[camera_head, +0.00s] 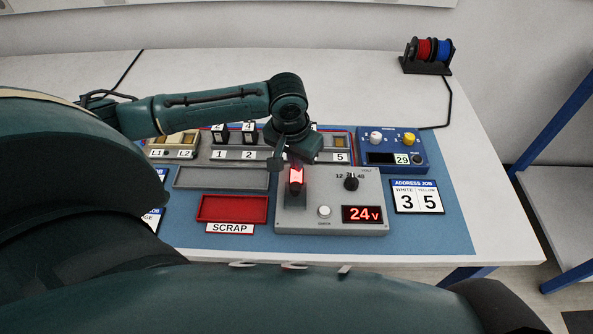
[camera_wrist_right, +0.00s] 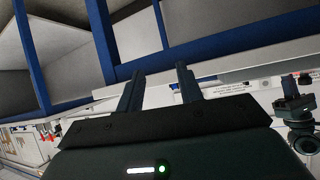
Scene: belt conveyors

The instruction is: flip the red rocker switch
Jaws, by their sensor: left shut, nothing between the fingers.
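The red rocker switch (camera_head: 296,175) is lit and sits at the upper left of a grey power box (camera_head: 335,188). The box's display (camera_head: 362,214) reads 24v. My left arm reaches in from the left, and its gripper (camera_head: 279,165) points down just beside and above the switch. It is shut and empty. I cannot tell whether its tips touch the switch or the box. My right gripper (camera_wrist_right: 157,82) shows in the right wrist view with its fingers apart and nothing between them, away from the box.
The power box also has a black knob (camera_head: 351,182) and a round white button (camera_head: 324,211). A red scrap tray (camera_head: 232,222) and grey tray (camera_head: 190,185) lie left of it. A blue box (camera_head: 383,171) stands behind right. A wire spool stand (camera_head: 426,68) is at the back.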

